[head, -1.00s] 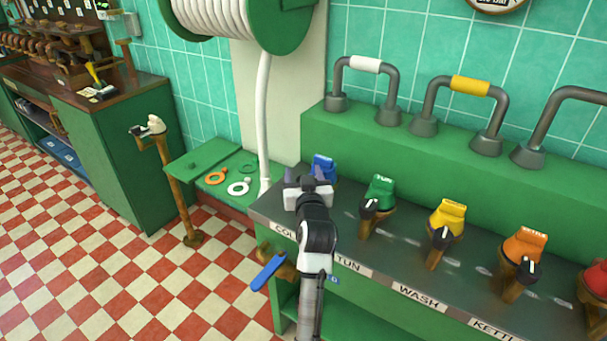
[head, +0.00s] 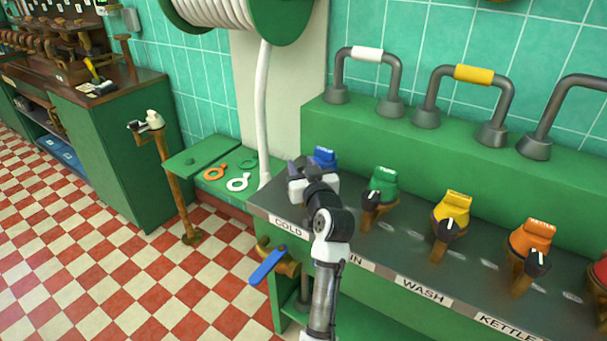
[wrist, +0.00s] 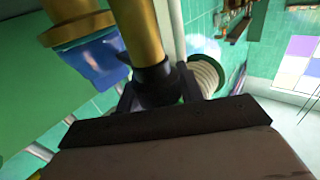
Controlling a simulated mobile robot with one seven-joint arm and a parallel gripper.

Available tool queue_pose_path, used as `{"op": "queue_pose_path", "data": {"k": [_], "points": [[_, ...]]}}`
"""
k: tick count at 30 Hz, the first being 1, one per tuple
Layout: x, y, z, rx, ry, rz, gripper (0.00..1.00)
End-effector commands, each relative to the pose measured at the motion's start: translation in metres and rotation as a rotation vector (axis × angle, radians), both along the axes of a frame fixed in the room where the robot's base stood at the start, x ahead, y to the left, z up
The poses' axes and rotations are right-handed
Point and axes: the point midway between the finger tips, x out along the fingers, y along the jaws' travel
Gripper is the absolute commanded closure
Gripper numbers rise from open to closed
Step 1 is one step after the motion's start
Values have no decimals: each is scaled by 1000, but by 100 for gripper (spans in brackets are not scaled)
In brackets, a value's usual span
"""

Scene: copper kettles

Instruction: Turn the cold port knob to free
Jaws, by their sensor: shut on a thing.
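The cold port stands at the left end of the grey counter, behind the COLD label (head: 288,226). Its blue cap (head: 324,157) shows just beyond my gripper (head: 301,169), and also at the upper left of the wrist view (wrist: 97,62). My gripper is shut on the black cold port knob (wrist: 156,78), which sits between the fingers at the end of a brass stem (wrist: 138,28). In the head view my gripper hides the knob, so its pointer cannot be read.
Green (head: 383,185), yellow (head: 453,210) and orange (head: 532,238) capped ports with black knobs stand to the right. Grey pipe handles (head: 338,75) rise behind. A blue lever (head: 267,266) sticks out below the counter's left end.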

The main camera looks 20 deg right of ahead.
Motion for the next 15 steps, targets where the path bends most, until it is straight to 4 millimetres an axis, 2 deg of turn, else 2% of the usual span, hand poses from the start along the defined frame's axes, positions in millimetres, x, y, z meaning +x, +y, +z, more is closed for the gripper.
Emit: {"op": "queue_pose_path", "data": {"k": [1, 15], "points": [[0, -1, -6, 0, -3, 31, 86], [-1, 4, -3, 0, 0, 289, 86]]}}
